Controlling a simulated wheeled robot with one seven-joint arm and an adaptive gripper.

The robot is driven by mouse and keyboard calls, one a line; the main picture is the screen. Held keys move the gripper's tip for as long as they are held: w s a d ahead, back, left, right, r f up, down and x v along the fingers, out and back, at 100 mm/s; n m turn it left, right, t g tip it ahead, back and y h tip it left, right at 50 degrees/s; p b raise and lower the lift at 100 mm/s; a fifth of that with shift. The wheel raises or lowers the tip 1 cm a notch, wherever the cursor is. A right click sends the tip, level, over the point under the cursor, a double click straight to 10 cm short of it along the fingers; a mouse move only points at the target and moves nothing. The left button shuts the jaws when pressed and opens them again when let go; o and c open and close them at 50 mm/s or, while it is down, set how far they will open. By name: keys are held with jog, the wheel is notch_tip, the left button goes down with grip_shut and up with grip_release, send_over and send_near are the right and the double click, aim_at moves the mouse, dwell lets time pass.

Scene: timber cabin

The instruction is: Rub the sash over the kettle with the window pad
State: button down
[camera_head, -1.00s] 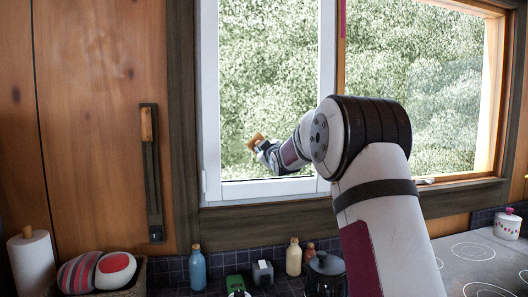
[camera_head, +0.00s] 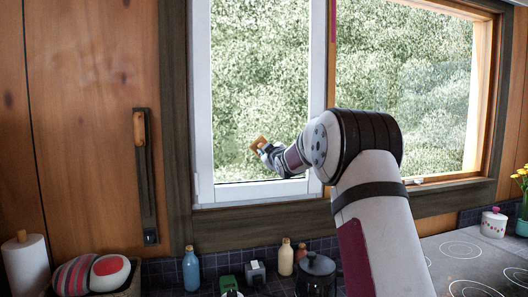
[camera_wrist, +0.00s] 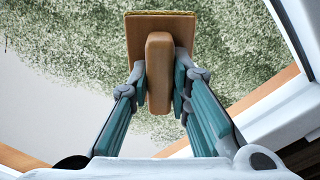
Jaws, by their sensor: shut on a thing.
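The window pad (camera_wrist: 185,28) is an orange-brown block with a thin yellowish far edge and a raised handle (camera_wrist: 159,60). My gripper (camera_wrist: 160,84) is shut on that handle, one finger on each side. In the head view the pad (camera_head: 258,144) shows small in front of the lower left pane of the white-framed sash (camera_head: 201,120). I cannot tell whether the pad touches the glass. The dark kettle (camera_head: 316,266) stands on the counter below the sash's right end, partly cut off by the frame edge and close beside my arm.
A blue bottle (camera_head: 191,270), a cream bottle (camera_head: 286,259) and small items stand below the sill (camera_head: 260,217). A paper roll (camera_head: 26,263) and a basket with round cushions (camera_head: 108,270) are at left. A hob (camera_head: 460,250) and flowers are at right.

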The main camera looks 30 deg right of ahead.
aim_at(252, 150)
jog(key=shift+w, duration=0.2)
jog(key=shift+w+a+f+b, duration=0.1)
jog(key=shift+w+a+b, duration=0.1)
jog(key=shift+a+b, duration=0.25)
jog(key=shift+w+a+b, duration=0.15)
jog(key=shift+a+b, duration=0.2)
jog(key=shift+a, duration=0.15)
jog(key=shift+w+a+b, duration=0.2)
jog(key=shift+a+b, duration=0.25)
jog(key=shift+a, duration=0.15)
jog(key=shift+w+a+b, duration=0.15)
jog(key=shift+a+b, duration=0.25)
jog(key=shift+a, duration=0.15)
jog(key=shift+s+a, duration=0.2)
jog(key=shift+s, duration=0.05)
jog(key=shift+s+p, duration=0.3)
jog(key=shift+s, duration=0.55)
jog(key=shift+p+v, duration=0.35)
jog(key=shift+v, duration=1.55)
